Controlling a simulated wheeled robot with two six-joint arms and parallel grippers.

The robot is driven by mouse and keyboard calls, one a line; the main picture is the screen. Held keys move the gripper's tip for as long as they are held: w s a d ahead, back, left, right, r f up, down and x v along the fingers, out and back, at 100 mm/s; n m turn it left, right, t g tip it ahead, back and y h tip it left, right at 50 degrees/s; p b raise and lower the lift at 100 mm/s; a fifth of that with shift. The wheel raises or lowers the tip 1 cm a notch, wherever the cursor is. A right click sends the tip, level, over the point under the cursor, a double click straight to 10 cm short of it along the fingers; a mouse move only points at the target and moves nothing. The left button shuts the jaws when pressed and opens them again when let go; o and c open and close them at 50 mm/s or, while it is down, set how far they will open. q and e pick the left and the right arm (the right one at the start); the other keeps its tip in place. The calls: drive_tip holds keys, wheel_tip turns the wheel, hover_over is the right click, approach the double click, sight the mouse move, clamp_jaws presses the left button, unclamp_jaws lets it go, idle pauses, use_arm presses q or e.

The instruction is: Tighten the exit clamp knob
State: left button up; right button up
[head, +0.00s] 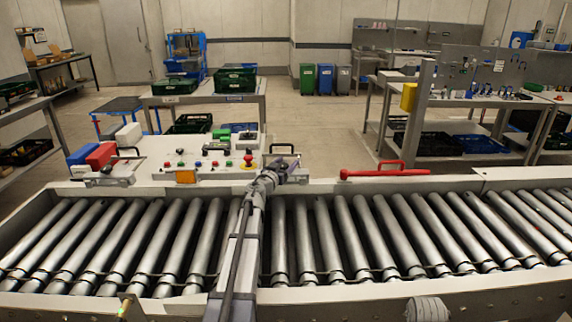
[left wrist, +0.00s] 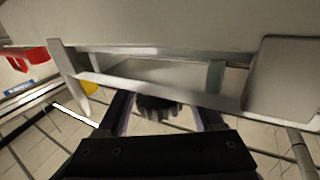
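My left gripper (head: 284,172) is at the far rail of the roller conveyor, beside a clamp with a black handle (head: 283,147). In the left wrist view a dark, ribbed knob (left wrist: 158,106) sits between the two fingers of my left gripper (left wrist: 163,112). The fingers stand apart, one on each side of the knob, with a narrow gap visible on the right side. In the head view the knob is hidden by my gripper. My right gripper is out of view.
A red lever (head: 385,172) lies along the far rail to the right. Another clamp (head: 108,178) is on the rail at left, near a control panel (head: 205,158) with buttons. The conveyor rollers (head: 345,235) are bare.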

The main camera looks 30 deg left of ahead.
use_arm(q)
drive_tip(key=shift+o, duration=0.8)
drive_tip(key=shift+s, duration=0.15)
drive_tip(key=s, duration=0.7)
drive_tip(key=shift+s+d, duration=0.25)
drive_tip(key=shift+d, duration=0.05)
